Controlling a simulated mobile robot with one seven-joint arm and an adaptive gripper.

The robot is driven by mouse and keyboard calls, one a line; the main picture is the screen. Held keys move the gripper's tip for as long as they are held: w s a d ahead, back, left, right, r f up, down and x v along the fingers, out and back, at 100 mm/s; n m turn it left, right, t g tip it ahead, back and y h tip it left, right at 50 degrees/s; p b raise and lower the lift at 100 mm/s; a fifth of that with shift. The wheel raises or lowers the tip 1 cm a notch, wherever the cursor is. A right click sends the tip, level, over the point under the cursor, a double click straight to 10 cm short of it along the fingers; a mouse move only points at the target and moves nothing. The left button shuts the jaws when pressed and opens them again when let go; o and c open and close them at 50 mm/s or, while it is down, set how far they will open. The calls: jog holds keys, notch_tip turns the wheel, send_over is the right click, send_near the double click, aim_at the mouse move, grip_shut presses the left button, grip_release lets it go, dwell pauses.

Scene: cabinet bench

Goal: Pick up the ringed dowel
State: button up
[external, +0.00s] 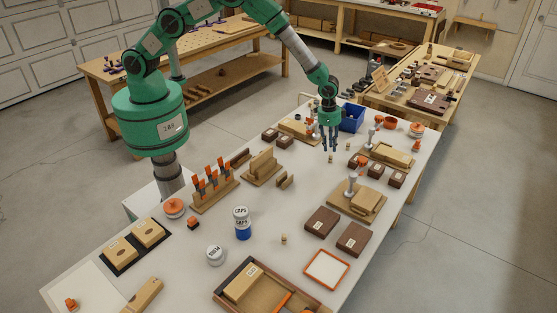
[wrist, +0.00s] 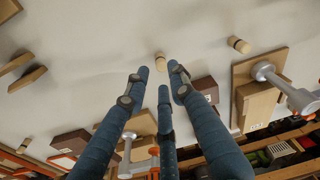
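My gripper (external: 330,145) hangs above the bench with its fingers pointing down; in the wrist view its three blue fingers (wrist: 163,78) are spread and nothing is between them. A small pale wooden dowel (wrist: 160,62) stands just beyond the fingertips; it shows under the gripper in the external view (external: 331,158). A second dowel (wrist: 238,44) lies to the right in the wrist view, with what looks like a darker band near one end; it seems to be the one right of the gripper in the external view (external: 350,147). A third dowel (external: 284,239) stands nearer the front. Rings are too small to confirm.
A wooden clamp fixture (wrist: 256,90) stands right in the wrist view. The bench around the nearest dowel is clear.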

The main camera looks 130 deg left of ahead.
aim_at(331, 155)
jog(key=shift+w+f, duration=0.15)
jog(key=shift+f, duration=0.7)
jog(key=shift+f, duration=0.1)
jog(key=shift+w+a+f, duration=0.15)
jog(key=shift+f, duration=1.1)
jog(key=shift+w+a+f, duration=0.1)
jog(key=shift+w+f, duration=0.05)
jog(key=shift+f, duration=1.1)
jog(key=c, duration=0.5)
